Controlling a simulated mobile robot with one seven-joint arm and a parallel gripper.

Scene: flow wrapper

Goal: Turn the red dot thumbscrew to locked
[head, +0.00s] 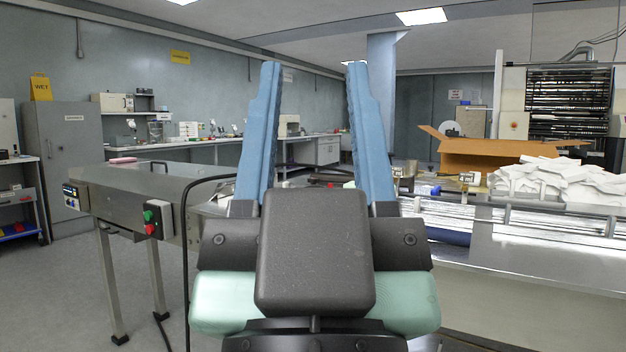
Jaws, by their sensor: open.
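My gripper (313,68) fills the middle of the head view. Its two blue fingers point up and away, spread wide apart, with nothing between them. I cannot make out a thumbscrew with a red dot. Small brass-coloured fittings stand on the machine at the right, one (401,182) just right of my right finger and another (467,181) farther right. A small blue part (430,190) lies between them. They are too small to tell whether either is the thumbscrew or how it is turned. My gripper and fingers hide part of the machine behind them.
A metal conveyor machine (135,180) with green and red buttons (149,222) stands at left. A black cable (187,250) hangs beside it. An open cardboard box (490,153) and a pile of white packets (560,180) sit at right. Grey floor (60,290) is free at lower left.

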